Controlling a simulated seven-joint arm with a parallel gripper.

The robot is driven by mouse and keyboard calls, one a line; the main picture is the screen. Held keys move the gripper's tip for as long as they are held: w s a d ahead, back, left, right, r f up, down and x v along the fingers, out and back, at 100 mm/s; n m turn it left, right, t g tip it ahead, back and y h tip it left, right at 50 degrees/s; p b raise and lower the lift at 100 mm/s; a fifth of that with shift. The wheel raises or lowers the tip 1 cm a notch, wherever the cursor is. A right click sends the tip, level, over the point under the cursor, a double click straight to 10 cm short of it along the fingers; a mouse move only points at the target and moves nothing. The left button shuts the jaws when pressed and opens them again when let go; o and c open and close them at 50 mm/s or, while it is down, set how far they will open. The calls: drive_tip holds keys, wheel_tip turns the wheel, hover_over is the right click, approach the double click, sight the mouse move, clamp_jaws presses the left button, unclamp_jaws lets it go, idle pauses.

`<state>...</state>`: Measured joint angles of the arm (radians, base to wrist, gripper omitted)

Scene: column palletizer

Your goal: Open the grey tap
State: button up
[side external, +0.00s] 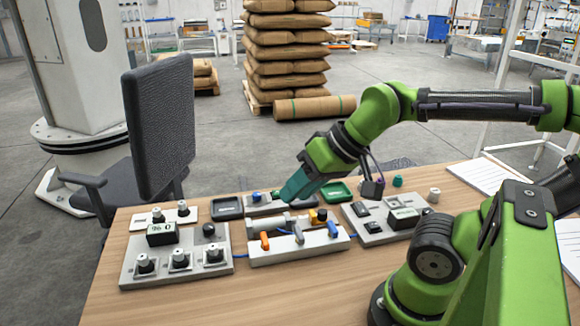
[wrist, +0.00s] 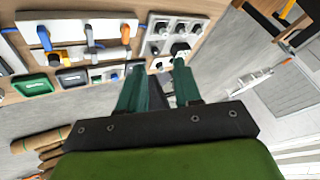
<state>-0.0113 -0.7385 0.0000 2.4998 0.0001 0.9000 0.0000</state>
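The grey tap (side external: 299,235) is the middle handle on a white tap board (side external: 280,257), between an orange tap (side external: 264,240) and a blue tap (side external: 333,229). In the wrist view the grey tap (wrist: 91,38) is at the top left, with its handle lying across the board's length. My gripper (side external: 284,197) is above the table, behind the tap board in the side view, pointing down to the left. In the wrist view its two teal fingers (wrist: 157,68) are apart with nothing between them. It is not touching the grey tap.
A panel with dark knobs (side external: 180,262) stands left of the tap board and a button panel (side external: 384,222) stands to its right. A green tray (side external: 338,192) and a dark tray (side external: 227,208) lie behind. The table front (side external: 270,300) is clear.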

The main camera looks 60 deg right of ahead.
drive_tip(key=f+g, duration=0.1)
drive_tip(key=w+a+f+g, duration=0.1)
drive_tip(key=f, duration=0.1)
drive_tip(key=w+f+n+g+h, duration=0.1)
drive_tip(key=f, duration=0.1)
drive_tip(key=shift+a, duration=0.35)
clamp_jaws()
drive_tip(key=w+d+f+m+g+h, duration=0.3)
drive_tip(key=w+f+m+g+h, duration=0.1)
drive_tip(key=w+f+m+h, duration=0.2)
drive_tip(key=w+m+h, duration=0.1)
drive_tip(key=h, duration=0.1)
drive_tip(key=shift+d+f+g+h, duration=0.25)
drive_tip(key=shift+d+g+h, duration=0.05)
drive_tip(key=shift+d+g, duration=0.1)
